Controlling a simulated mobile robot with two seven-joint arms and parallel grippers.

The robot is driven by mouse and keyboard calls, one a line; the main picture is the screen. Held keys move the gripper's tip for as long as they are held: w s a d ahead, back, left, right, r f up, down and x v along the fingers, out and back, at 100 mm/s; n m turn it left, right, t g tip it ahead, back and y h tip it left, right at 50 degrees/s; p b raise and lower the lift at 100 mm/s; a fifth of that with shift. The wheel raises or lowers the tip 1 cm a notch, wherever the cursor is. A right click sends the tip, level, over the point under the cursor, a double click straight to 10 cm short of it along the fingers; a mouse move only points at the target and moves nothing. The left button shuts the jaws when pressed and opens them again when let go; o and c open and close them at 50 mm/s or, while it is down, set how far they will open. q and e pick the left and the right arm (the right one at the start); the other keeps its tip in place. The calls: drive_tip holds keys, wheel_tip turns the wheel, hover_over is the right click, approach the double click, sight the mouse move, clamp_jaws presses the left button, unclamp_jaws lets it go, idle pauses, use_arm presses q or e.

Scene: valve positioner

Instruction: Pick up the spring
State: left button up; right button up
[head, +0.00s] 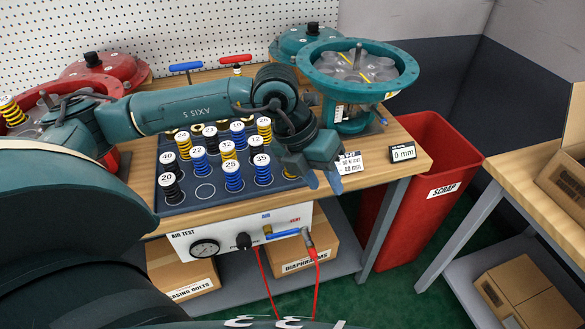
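Coil springs in yellow, blue and black, with numbered white caps, stand in a dark blue tray (183,207) on the wooden bench. Near the front are a black spring marked 20 (172,191), a blue spring marked 25 (233,180) and a blue spring marked 35 (262,172). A front spot in the tray is an empty ring. My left arm reaches across from the left over the tray. My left gripper (323,180) is at the tray's right front edge, fingers apart, with no spring visible between them. The arm hides the tray's back right part. My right gripper is not in view.
A small tag (350,163) and a 0 mm display (403,152) stand right of the gripper. A teal open housing (335,100) is behind. The air test panel (200,238) is below the bench front. A red scrap bin (425,200) stands at right.

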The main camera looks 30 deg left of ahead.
use_arm(q)
drive_tip(key=w+a+r+n+t+y, duration=0.25)
drive_tip(key=a+y, duration=0.25)
drive_tip(key=a, duration=0.6)
drive_tip(key=x, duration=0.6)
drive_tip(key=shift+w+f, duration=0.2)
drive_tip(key=shift+w, duration=0.35)
drive_tip(key=p+x, duration=0.1)
drive_tip(key=x, duration=0.4)
drive_tip(key=shift+w+f, duration=0.2)
drive_tip(key=shift+f, duration=0.1)
drive_tip(key=c, duration=0.7)
drive_tip(key=shift+o, duration=0.2)
drive_tip(key=shift+r, duration=0.1)
